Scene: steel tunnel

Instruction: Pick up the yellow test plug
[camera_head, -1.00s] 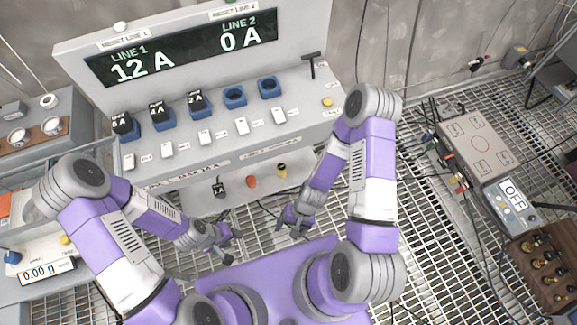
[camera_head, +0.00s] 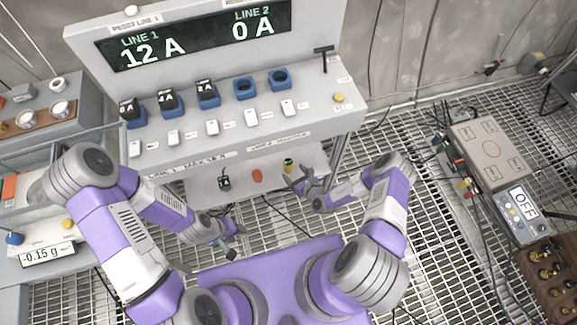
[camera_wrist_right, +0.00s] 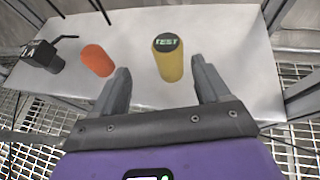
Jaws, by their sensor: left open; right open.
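The yellow test plug (camera_head: 288,166) stands on the low shelf under the panel. In the right wrist view the plug (camera_wrist_right: 170,66) is an upright yellow cylinder with a dark top marked TEST. My right gripper (camera_head: 303,184) is open and empty at the shelf's front edge, close to the plug. In the right wrist view the plug appears between the two fingertips (camera_wrist_right: 161,72), nearer the right finger; I cannot tell whether it is inside the jaws. My left gripper (camera_head: 236,243) is open and empty, lower left, away from the shelf.
On the same shelf (camera_wrist_right: 215,25), an orange cylinder (camera_wrist_right: 97,60) and a black plug with a bent lead (camera_wrist_right: 44,56) stand left of the yellow plug. The panel (camera_head: 225,125) with blue sockets and white switches overhangs behind. A shelf-side post (camera_head: 338,150) stands to the right.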

